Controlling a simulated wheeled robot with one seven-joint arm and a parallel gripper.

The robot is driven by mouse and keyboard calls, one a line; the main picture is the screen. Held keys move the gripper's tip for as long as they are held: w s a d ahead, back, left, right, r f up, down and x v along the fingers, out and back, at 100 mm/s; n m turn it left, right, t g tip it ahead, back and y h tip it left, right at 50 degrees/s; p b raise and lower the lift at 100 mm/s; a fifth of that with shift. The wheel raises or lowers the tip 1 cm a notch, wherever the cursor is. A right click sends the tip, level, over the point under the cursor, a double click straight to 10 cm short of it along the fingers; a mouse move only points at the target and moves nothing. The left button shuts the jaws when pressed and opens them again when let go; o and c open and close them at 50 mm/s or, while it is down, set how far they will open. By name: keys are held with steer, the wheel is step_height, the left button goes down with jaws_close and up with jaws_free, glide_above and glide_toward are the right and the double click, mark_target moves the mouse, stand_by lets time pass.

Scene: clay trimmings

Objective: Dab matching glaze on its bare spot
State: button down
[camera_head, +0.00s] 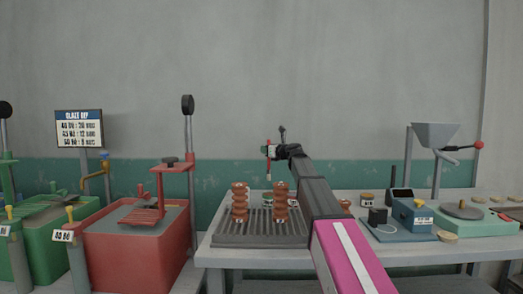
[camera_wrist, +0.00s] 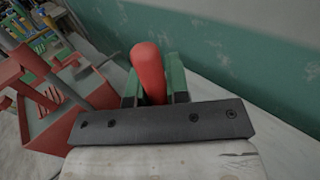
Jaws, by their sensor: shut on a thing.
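My gripper (camera_head: 268,153) is raised above the slatted rack (camera_head: 228,240) at the back of the table. In the wrist view its green fingers (camera_wrist: 153,88) are shut on a red, round-ended handle (camera_wrist: 147,62). Another brown piece (camera_head: 346,204) shows partly behind my arm. No bare spot can be made out at this size.
A red glaze tank (camera_head: 125,255) and a green tank (camera_head: 45,240) stand left of the table. The wall is close behind.

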steer(key=shift+d+f, duration=0.1)
steer(key=shift+f, duration=3.4)
step_height(320, 180, up, 7)
glide_above(270, 164)
steer(key=x, duration=0.2)
steer(key=shift+w, duration=0.15)
stand_by(0.6)
